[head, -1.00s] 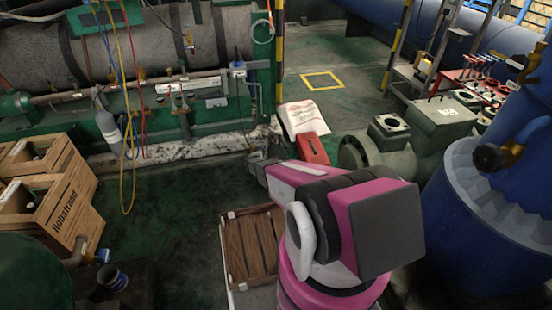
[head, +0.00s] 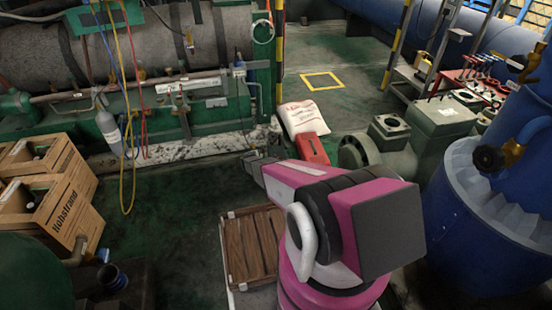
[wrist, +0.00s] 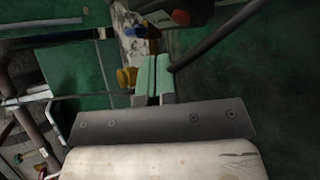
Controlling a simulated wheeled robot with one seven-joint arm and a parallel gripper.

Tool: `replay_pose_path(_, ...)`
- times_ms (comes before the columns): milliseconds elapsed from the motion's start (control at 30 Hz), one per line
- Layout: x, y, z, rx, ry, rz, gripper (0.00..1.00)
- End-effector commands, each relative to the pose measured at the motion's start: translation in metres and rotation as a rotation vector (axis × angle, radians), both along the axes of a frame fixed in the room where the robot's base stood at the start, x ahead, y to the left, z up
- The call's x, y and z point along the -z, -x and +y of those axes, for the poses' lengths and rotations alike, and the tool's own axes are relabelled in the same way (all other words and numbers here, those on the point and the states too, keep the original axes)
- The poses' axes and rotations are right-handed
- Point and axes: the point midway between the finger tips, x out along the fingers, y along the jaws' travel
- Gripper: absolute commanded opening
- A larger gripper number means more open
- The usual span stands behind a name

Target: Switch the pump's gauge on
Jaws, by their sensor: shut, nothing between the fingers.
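My gripper (head: 252,161) is low in front of the green machine, left of the red case in the head view. In the wrist view its two pale green fingertips (wrist: 152,74) are together with nothing between them. A dark box-shaped device (wrist: 178,14) with a pale label and a red spot is beyond the fingertips, cut by the top edge; the fingers look apart from it. I cannot tell surely whether it is the pump's gauge. A small blue and white fitting (head: 239,70) is on the green machine's right end. No gauge reading or switch position is legible.
A yellow knob (wrist: 126,77) is close left of the fingertips, and a dark hose (wrist: 212,35) runs at their right. A white sack (head: 301,117) and the red case (head: 312,149) lie beyond my arm.

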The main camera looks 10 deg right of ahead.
Motion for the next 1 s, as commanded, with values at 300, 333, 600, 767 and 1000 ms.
replay_pose_path(300,-0.017,0.0,0.023,0.0,0.0,0.0,0.0)
replay_pose_path(333,-0.018,0.0,0.025,0.0,0.0,0.0,0.0)
replay_pose_path(600,-0.026,0.001,0.037,0.001,0.001,0.0,0.0)
replay_pose_path(767,-0.026,0.0,0.037,0.001,0.0,0.001,0.0)
replay_pose_path(1000,-0.026,0.0,0.037,0.0,0.0,0.001,0.0)
